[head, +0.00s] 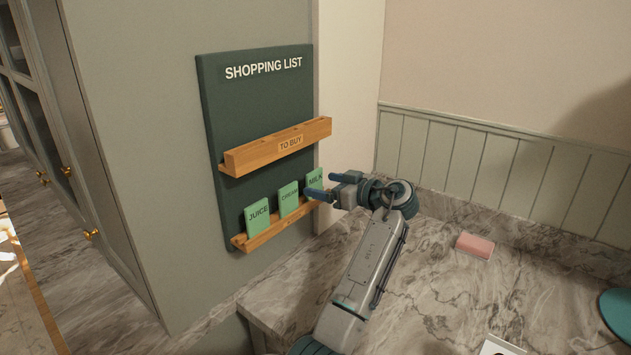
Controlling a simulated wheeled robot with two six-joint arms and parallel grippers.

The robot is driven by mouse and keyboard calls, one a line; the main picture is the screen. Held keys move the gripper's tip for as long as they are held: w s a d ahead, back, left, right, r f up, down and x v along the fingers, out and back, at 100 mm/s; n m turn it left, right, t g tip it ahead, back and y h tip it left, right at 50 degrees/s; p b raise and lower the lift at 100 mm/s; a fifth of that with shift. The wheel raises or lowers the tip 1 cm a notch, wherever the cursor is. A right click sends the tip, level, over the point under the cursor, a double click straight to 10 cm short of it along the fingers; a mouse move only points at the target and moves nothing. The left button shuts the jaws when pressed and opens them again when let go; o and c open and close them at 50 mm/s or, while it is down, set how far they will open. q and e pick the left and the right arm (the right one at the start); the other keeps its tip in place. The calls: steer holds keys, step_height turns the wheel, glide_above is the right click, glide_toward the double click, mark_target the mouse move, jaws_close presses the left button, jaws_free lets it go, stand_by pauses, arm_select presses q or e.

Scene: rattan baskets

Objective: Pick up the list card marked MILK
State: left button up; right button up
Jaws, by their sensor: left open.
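The green MILK card (314,179) stands in the lower wooden ledge (262,237) of the dark green shopping list board, at the ledge's right end. My left gripper (320,184) is open at this card. One teal finger overlaps the card's lower part in the picture, and the other is just to its right. I cannot tell whether either finger touches the card. My right gripper is not in view.
A JUICE card (257,220) and another green card (288,199) stand left of the MILK card. The TO BUY ledge (275,148) is above them. A pink block (475,246) lies on the marble counter (440,300), with bare counter around it.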

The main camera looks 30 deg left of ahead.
mark_target(316, 183)
arm_select(q)
steer(key=a+p, duration=0.1)
steer(key=a, duration=0.2)
steer(key=shift+a+f+p, duration=0.1)
steer(key=shift+a+p, duration=0.2)
steer(key=shift+a+f, duration=0.1)
steer(key=shift+a, duration=0.1)
steer(key=shift+d+f, duration=0.1)
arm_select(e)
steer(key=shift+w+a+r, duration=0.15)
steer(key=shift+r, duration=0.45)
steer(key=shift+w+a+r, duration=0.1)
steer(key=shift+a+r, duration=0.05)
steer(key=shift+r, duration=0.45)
arm_select(q)
steer(key=shift+w+d, duration=0.1)
steer(key=shift+c, duration=1.1)
steer(key=c, duration=0.8)
steer(key=shift+c, duration=0.2)
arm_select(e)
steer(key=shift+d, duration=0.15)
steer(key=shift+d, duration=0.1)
